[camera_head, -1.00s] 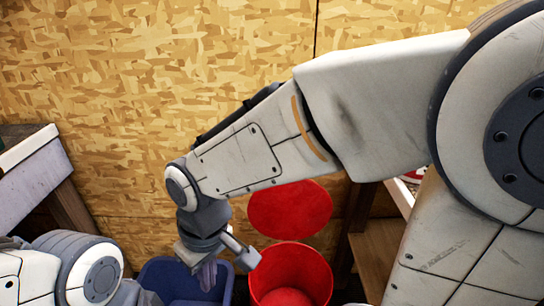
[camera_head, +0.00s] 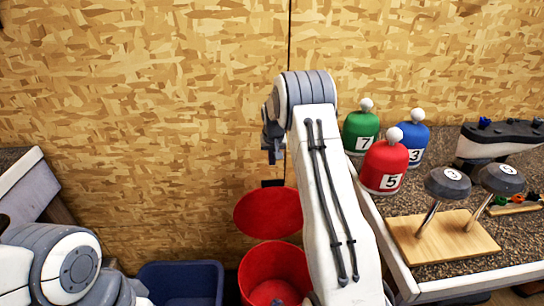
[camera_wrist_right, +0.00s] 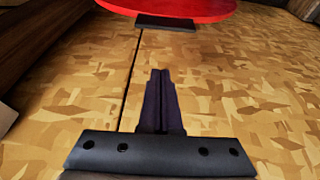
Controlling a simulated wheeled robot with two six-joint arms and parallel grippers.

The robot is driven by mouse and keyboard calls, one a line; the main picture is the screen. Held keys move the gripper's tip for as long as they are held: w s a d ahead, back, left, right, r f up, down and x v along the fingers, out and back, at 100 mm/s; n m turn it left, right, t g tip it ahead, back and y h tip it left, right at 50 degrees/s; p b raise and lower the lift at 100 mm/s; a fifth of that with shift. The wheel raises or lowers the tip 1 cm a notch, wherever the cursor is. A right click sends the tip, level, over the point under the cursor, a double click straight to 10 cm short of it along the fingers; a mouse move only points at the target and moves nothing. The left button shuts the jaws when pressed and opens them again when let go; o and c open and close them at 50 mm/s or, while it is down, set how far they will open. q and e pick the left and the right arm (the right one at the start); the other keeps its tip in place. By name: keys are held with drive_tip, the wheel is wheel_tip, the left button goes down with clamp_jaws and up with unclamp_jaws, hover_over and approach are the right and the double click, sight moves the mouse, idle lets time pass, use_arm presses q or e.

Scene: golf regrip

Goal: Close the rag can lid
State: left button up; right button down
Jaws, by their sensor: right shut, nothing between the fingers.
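The red rag can (camera_head: 262,262) stands on the floor at the bottom of the head view. Its round red lid (camera_head: 268,213) stands open, tilted up behind the mouth, with a dark tab (camera_head: 272,183) at its upper edge. The lid's edge and tab also show at the top of the right wrist view (camera_wrist_right: 185,7). My right gripper (camera_head: 272,156) hangs above the lid, near the wall, apart from it. In the wrist view its fingers (camera_wrist_right: 160,75) are together and empty. My left arm shows at lower left; its gripper is out of view.
A blue bin (camera_head: 180,280) stands left of the can. On the right, a bench (camera_head: 440,285) holds green (camera_head: 360,130), red (camera_head: 385,168) and blue (camera_head: 414,145) headcovers and clubs on a wooden block (camera_head: 435,245). A wood-chip wall is behind.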

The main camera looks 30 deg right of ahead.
drive_tip(key=shift+s+a+f+p, duration=0.15)
drive_tip(key=shift+s+f+p, duration=0.15)
drive_tip(key=shift+f, duration=0.6)
drive_tip(key=shift+s+a+f+p, duration=0.2)
drive_tip(key=shift+s+f, duration=0.15)
drive_tip(key=shift+f, duration=0.5)
drive_tip(key=shift+s+a+f+p, duration=0.2)
drive_tip(key=shift+s+f, duration=0.15)
drive_tip(key=shift+f, duration=0.55)
